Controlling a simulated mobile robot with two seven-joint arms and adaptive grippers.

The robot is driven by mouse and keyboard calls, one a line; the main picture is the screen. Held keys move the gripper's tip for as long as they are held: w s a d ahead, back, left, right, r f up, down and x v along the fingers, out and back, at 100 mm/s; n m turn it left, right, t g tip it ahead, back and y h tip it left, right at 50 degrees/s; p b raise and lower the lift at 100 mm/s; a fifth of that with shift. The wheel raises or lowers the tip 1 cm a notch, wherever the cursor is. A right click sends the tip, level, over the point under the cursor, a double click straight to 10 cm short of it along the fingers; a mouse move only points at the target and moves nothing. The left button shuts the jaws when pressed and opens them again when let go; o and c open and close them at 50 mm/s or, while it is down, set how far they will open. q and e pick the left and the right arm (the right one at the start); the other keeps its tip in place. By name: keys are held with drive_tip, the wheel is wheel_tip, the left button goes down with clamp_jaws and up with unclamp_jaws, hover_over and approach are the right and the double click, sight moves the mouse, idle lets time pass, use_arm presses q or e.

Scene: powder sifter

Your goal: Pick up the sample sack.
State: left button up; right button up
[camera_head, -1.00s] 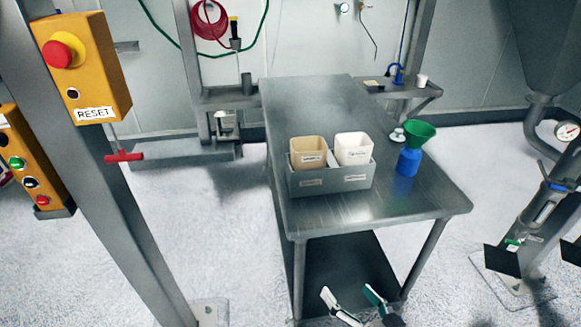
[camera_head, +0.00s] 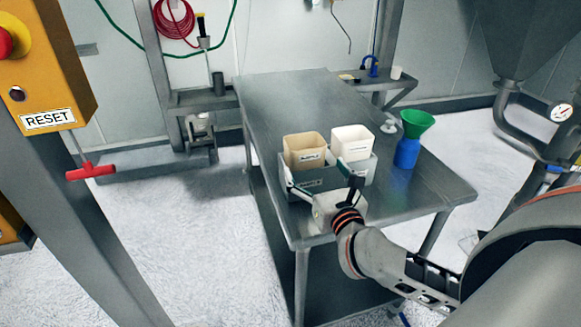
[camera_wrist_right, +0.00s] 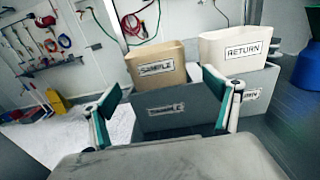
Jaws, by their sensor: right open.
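The sample sack (camera_head: 304,150) is a tan, open-topped sack labelled SAMPLE. It stands upright in the left compartment of a grey bin (camera_head: 325,184) on the metal table. It also shows in the right wrist view (camera_wrist_right: 157,70). My right gripper (camera_head: 322,184) is open in front of the bin, its fingers spread and empty. In the right wrist view the fingers (camera_wrist_right: 165,100) stand on either side of the sack, lower than its rim; whether they touch the bin I cannot tell. The sack's lower part is hidden by the bin wall. My left gripper is not in view.
A white sack labelled RETURN (camera_head: 352,143) stands right beside it in the bin. A blue bottle with a green funnel (camera_head: 410,140) is to the right on the metal table (camera_head: 285,100). A yellow RESET box (camera_head: 45,70) hangs on a post at left.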

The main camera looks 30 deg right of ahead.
sight(300, 146)
drive_tip(key=x, duration=0.7)
drive_tip(key=shift+w+a+r+p, duration=0.1)
drive_tip(key=shift+w+p, duration=0.1)
drive_tip(key=shift+p, duration=0.2)
drive_tip(key=c, duration=1.3)
